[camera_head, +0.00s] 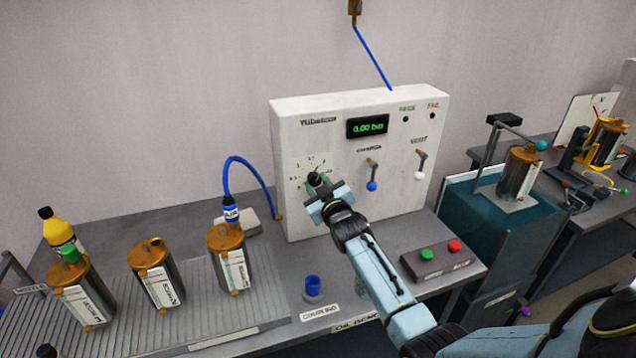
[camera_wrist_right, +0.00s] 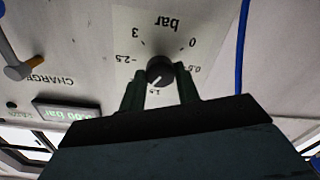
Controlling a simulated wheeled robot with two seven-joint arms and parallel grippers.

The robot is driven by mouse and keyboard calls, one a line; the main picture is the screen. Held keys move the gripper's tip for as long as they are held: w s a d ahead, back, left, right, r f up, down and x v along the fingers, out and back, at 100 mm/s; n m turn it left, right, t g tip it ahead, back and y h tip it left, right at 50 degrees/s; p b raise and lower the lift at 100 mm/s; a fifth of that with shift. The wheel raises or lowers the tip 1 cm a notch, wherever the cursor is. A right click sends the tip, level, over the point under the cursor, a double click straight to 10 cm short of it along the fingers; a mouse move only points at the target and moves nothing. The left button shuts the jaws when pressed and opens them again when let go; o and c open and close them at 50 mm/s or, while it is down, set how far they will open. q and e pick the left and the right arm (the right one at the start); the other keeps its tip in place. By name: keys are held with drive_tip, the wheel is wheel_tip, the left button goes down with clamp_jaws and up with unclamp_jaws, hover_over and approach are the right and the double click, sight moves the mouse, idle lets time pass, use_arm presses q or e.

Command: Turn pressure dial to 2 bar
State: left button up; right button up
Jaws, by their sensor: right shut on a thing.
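The pressure dial is a dark round knob (camera_head: 315,178) low on the left of the white panel's front. In the right wrist view the knob (camera_wrist_right: 160,70) sits on an upside-down printed scale marked in bar, from 0 to 3. A pale mark on it points down and slightly left, near 1.5; the exact reading is too small to tell. My right gripper (camera_head: 319,187) reaches the knob from the front. Its two dark fingers (camera_wrist_right: 161,84) are shut on the knob's sides. One finger hides the scale around 2. My left gripper is out of view.
The white panel (camera_head: 400,210) has a green display (camera_head: 368,126) reading 0.00 bar and two levers (camera_head: 372,178), (camera_head: 420,167). Several metal canisters (camera_head: 157,275) stand left; a blue hose (camera_head: 240,165) runs beside the panel.

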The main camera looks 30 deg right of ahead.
drive_tip(key=shift+m, duration=1.1)
drive_tip(key=o, duration=1)
drive_tip(key=shift+s+p, duration=0.1)
drive_tip(key=shift+p, duration=0.2)
drive_tip(key=p+v, duration=0.1)
drive_tip(key=v, duration=1.2)
drive_tip(key=shift+s, duration=0.1)
